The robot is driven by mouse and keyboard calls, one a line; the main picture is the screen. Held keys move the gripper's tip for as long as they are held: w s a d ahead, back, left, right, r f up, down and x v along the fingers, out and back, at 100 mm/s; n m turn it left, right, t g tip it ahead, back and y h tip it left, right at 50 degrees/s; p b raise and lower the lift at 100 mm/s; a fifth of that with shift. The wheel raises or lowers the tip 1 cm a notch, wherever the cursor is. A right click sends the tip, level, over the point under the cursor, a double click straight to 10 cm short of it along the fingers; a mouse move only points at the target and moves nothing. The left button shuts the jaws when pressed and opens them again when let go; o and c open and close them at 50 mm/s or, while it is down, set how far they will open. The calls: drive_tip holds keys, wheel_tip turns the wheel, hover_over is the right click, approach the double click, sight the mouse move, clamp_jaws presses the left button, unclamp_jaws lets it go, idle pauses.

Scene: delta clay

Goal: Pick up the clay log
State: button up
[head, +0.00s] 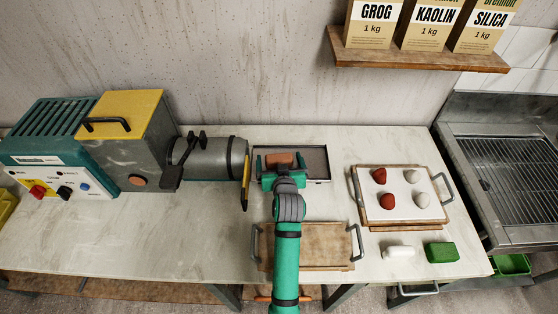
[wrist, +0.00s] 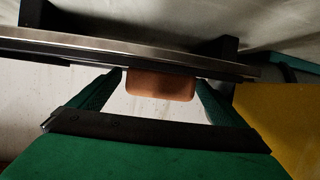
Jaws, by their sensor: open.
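The clay log (head: 280,158) is a short orange-brown block over the shallow dark tray (head: 318,162) in front of the machine's nozzle. In the wrist view the log (wrist: 160,84) shows between the two fingers, its far part hidden by a long dark metal edge. My gripper (head: 282,168) is open over the tray, with a finger on each side of the log. In the wrist view my gripper (wrist: 160,92) has small gaps beside the log, clearest on the right. My gripper hides part of the log in the head view.
The clay machine (head: 135,145) stands left, its nozzle (head: 215,158) close to the tray. A wooden tray with handles (head: 330,245) lies under my arm. On the right are a white board (head: 402,200) with red and white lumps, a green block (head: 441,252) and a white roll (head: 398,252).

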drive_tip(key=shift+w+a+f, duration=0.1)
drive_tip(key=c, duration=1.4)
drive_tip(key=shift+o, duration=0.2)
